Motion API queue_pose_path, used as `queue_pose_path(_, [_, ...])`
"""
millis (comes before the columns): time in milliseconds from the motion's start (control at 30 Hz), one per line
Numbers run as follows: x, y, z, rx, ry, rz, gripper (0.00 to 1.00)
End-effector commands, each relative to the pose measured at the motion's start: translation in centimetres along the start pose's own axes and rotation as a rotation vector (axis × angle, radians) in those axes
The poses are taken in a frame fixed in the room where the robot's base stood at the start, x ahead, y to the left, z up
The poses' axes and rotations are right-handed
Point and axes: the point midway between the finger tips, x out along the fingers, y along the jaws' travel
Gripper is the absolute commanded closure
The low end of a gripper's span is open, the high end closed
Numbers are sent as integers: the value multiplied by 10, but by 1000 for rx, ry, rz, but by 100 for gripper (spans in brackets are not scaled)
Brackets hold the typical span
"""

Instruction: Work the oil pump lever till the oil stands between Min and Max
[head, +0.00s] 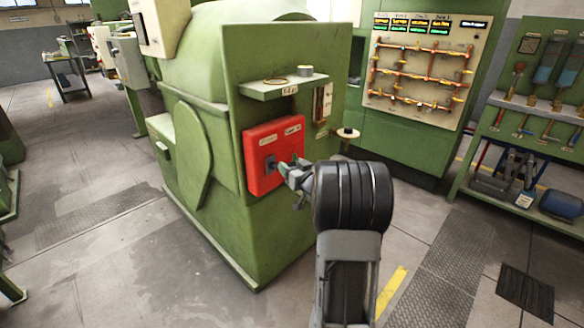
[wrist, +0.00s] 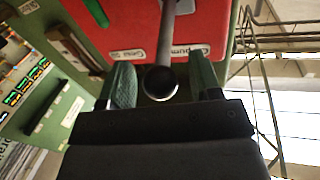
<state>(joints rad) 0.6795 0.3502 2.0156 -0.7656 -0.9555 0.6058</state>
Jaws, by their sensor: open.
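A lever with a dark ball knob (wrist: 160,83) stands out from the red panel (head: 263,183) on the green machine. In the wrist view my gripper (wrist: 162,75) is open, with the knob between its two green fingers and a gap on each side. In the head view my gripper (head: 288,166) is in front of the red panel and hides part of it. A narrow gauge-like plate (head: 322,103) is on the machine to the right of the panel. Its markings and any oil level are too small to read.
A green shelf (head: 283,88) with small round items juts out above the red panel. A pipe board (head: 420,72) and a rack (head: 540,105) are further right.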

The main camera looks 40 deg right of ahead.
Motion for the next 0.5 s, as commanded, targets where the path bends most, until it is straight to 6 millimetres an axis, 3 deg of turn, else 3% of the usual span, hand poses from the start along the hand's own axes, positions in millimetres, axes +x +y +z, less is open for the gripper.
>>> queue_pose_path(67, [0,0,0,0,0,0,42])
queue_pose_path(500, [0,0,0,0,0,0,83])
